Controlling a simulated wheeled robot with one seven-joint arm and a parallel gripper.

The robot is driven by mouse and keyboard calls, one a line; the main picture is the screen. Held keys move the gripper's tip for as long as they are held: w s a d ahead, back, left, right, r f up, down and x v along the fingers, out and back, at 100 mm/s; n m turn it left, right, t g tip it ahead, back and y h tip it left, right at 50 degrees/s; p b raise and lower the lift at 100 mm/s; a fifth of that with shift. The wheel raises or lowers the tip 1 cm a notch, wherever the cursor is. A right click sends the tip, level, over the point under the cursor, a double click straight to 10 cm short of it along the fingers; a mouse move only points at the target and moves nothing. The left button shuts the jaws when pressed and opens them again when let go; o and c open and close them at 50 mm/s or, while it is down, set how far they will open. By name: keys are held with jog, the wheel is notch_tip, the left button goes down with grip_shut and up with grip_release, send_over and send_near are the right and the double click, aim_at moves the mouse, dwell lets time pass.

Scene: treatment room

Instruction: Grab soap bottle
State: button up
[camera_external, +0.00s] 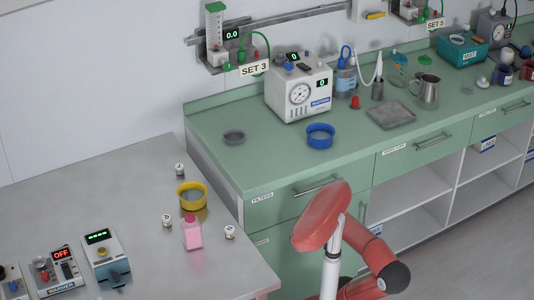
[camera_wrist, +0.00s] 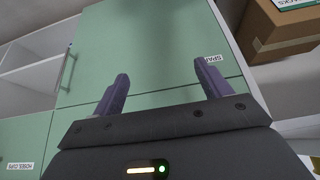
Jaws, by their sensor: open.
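In the external view my red arm is at the lower middle, right of the grey table, and the gripper cannot be made out there. The bottle is not in the wrist view.
A yellow bowl (camera_external: 191,195) stands just behind the bottle, with small white jars (camera_external: 230,232) around it. Devices (camera_external: 105,256) stand at the table's left front. The green counter (camera_external: 262,165) holds a blue ring-shaped bowl (camera_external: 320,135) and a metal tray (camera_external: 391,115). A cardboard box (camera_wrist: 280,28) is at upper right.

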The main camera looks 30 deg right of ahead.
notch_tip(320, 180, up, 33)
jog(key=w+a+r+n+g+y, duration=0.15)
jog(key=w+a+n, duration=0.25)
jog(key=a, duration=0.5)
jog(key=w+a+n+y, duration=0.2)
jog(key=w+a+n, duration=0.25)
jog(key=a, duration=0.35)
jog(key=n+g+y+p, duration=0.2)
jog(key=n+g+y, duration=0.15)
jog(key=n, duration=0.65)
send_near(188, 224)
jog(key=w+h, duration=0.1)
jog(key=w, duration=0.1)
jog(key=shift+a+f+m+g, duration=0.15)
jog(key=shift+a+f, duration=0.1)
jog(key=shift+f, duration=0.55)
jog(key=shift+a+f+m+g, duration=0.15)
jog(key=shift+a+f, duration=0.1)
jog(key=shift+f, duration=0.55)
jog(key=x, duration=0.2)
jog(key=b+x, duration=0.1)
jog(key=x, duration=0.4)
jog(key=shift+s+a+b, duration=0.25)
jog(key=shift+a+b, duration=0.15)
jog(key=shift+a, duration=0.1)
jog(key=shift+c, duration=0.2)
